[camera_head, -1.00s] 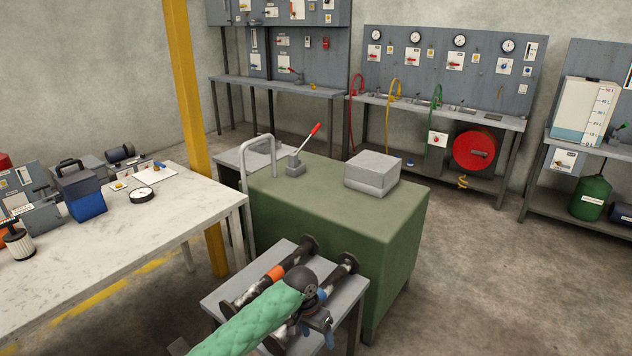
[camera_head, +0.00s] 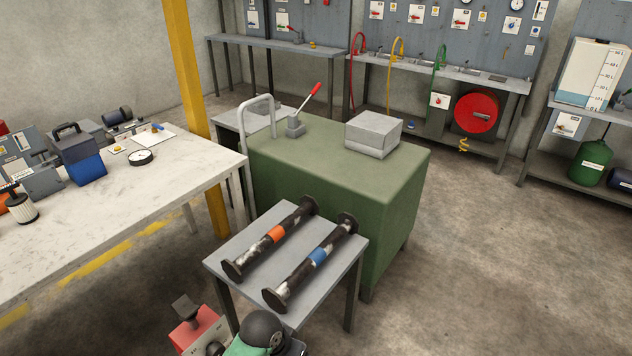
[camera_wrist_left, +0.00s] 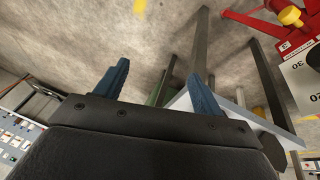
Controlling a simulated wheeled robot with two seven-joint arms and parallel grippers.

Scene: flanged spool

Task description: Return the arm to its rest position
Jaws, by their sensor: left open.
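Two dark flanged spools lie side by side on the small grey table (camera_head: 228,250) in the head view. The left one has an orange band (camera_head: 277,233) and the right one has a blue band (camera_head: 318,256). My left arm's dark and green links show at the bottom edge, in front of the table and apart from the spools. In the left wrist view my left gripper (camera_wrist_left: 158,90) is open, its two blue fingers spread with nothing between them. My right gripper is in neither view.
A green cabinet (camera_head: 345,200) stands behind the small table, with a grey block (camera_head: 373,134) and a red-handled lever (camera_head: 303,112) on top. A red and white device (camera_head: 198,330) is near my arm at the bottom. A workbench (camera_head: 100,215) is left; floor (camera_head: 480,270) on the right is clear.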

